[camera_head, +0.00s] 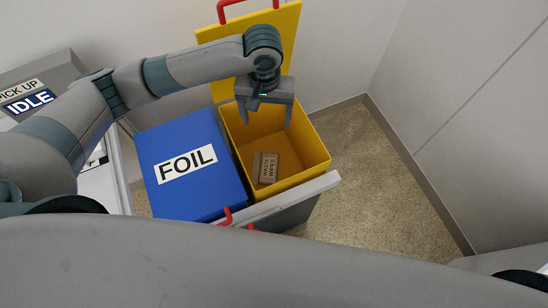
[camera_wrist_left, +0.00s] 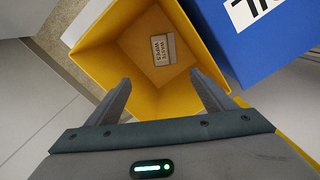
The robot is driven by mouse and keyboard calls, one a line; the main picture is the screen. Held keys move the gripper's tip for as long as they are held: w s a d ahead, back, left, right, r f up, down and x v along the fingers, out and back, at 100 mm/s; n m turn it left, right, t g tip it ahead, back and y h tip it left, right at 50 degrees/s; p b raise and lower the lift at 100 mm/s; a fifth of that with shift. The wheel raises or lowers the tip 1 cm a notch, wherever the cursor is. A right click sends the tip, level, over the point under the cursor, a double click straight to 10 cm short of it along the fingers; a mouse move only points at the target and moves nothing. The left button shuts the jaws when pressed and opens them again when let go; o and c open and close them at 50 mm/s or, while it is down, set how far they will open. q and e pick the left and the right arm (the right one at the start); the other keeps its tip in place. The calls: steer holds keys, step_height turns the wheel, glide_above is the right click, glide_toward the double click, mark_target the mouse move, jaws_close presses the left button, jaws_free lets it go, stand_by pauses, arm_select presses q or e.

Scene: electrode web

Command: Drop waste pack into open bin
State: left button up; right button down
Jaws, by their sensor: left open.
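The waste pack (camera_head: 265,168), a small brown block with a pale label reading "WASTE WIPES", lies inside the open yellow bin (camera_head: 314,146). In the left wrist view the pack (camera_wrist_left: 163,49) rests on the bin's floor, near a wall. My left gripper (camera_head: 265,122) hangs over the far part of the bin opening, pointing down. Its fingers are apart with nothing between them, and the pack is apart from them. In the left wrist view the gripper (camera_wrist_left: 162,92) shows open above the yellow bin (camera_wrist_left: 105,27). My right gripper is not in view.
A blue bin with a closed lid marked "FOIL" (camera_head: 190,188) stands left of the yellow bin. The yellow lid (camera_head: 286,50) with a red handle stands raised behind. A grey station marked "IDLE" (camera_head: 60,72) is at far left. Speckled floor at right is clear, bounded by walls.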

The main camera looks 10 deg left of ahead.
arm_select(q)
step_height(320, 180, up, 12)
steer(key=b, duration=0.1)
stand_by(1.1)
